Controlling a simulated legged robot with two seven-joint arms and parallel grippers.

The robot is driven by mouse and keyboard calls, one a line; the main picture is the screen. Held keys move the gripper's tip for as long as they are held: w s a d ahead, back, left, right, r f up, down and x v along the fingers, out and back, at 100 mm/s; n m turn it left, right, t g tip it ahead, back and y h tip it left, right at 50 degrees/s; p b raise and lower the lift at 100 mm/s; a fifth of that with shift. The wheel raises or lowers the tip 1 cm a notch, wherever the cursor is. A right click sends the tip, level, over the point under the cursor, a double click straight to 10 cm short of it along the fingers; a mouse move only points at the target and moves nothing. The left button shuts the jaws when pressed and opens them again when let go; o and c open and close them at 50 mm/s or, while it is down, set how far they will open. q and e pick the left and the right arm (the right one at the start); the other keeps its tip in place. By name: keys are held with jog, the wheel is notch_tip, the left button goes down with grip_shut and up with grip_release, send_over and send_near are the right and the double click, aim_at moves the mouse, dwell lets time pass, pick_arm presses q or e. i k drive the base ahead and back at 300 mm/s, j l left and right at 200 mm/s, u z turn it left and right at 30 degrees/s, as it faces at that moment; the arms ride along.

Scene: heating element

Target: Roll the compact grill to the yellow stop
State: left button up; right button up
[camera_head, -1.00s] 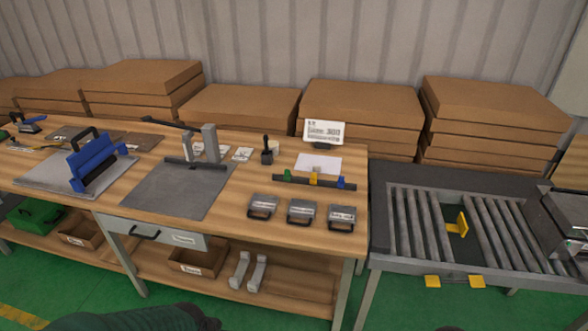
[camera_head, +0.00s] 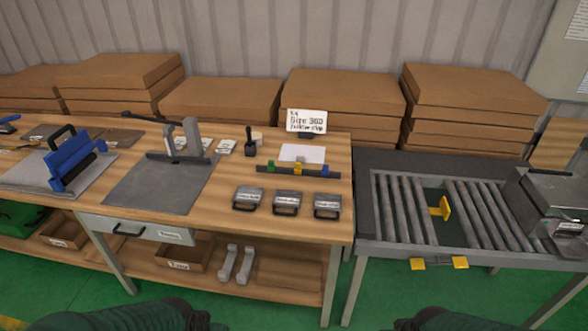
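The compact grill (camera_head: 552,205) appears to be the grey metal box machine at the right edge, partly cut off. It stands at the right end of the roller conveyor (camera_head: 362,233). The yellow stop (camera_head: 441,208) stands upright in the gap between the conveyor's two roller sections, left of the grill. Several rollers lie between grill and stop, and the two are apart. Parts of my dark green arms show at the bottom edge, left and right of the middle. I see no gripper fingers, and neither arm is near the grill.
Yellow tabs (camera_head: 418,263) sit on the conveyor's front edge. The wooden workbench (camera_head: 222,215) to the left holds small metal blocks with handles (camera_head: 288,201), a blue press (camera_head: 72,160) and a sign (camera_head: 306,121). Cardboard stacks (camera_head: 470,105) stand behind. The rollers between stop and grill look clear.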

aim_at(552, 205)
jog(key=z, duration=1.8)
jog(key=i+l+u, duration=0.1)
jog(key=i, duration=0.4)
jog(key=i+l, duration=0.2)
jog(key=i, duration=0.35)
jog(key=i+l+u, duration=0.15)
jog(key=i, duration=0.35)
jog(key=i+l+u, duration=0.1)
jog(key=i+l, duration=0.2)
jog(key=i, duration=0.2)
jog(key=i+l, duration=0.25)
jog(key=i, duration=0.25)
jog(key=i+u, duration=0.05)
